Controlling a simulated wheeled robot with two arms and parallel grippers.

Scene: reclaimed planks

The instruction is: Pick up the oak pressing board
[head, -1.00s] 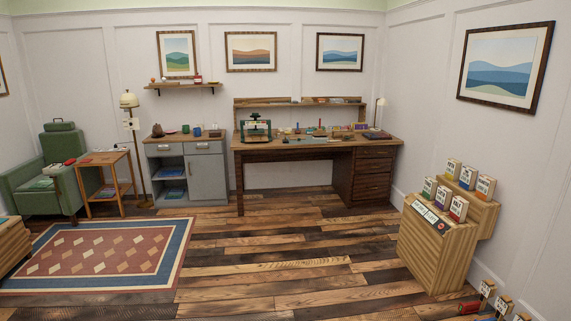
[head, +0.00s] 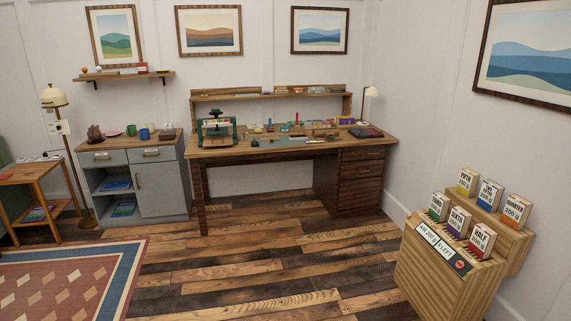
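I cannot make out the oak pressing board for sure at this distance. The wooden desk (head: 250,151) against the back wall holds a green press (head: 216,130) on its left and several small items, too small to tell apart. A flat brown board-like item (head: 325,133) lies toward the right part of the desktop. Neither of my grippers shows in the head view.
A grey cabinet (head: 163,184) stands left of the desk, and a small side table (head: 25,173) is farther left. A stepped wooden stand (head: 433,272) with several labelled boxes is at the right. The plank floor (head: 262,240) before the desk is clear; a rug (head: 60,280) lies at left.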

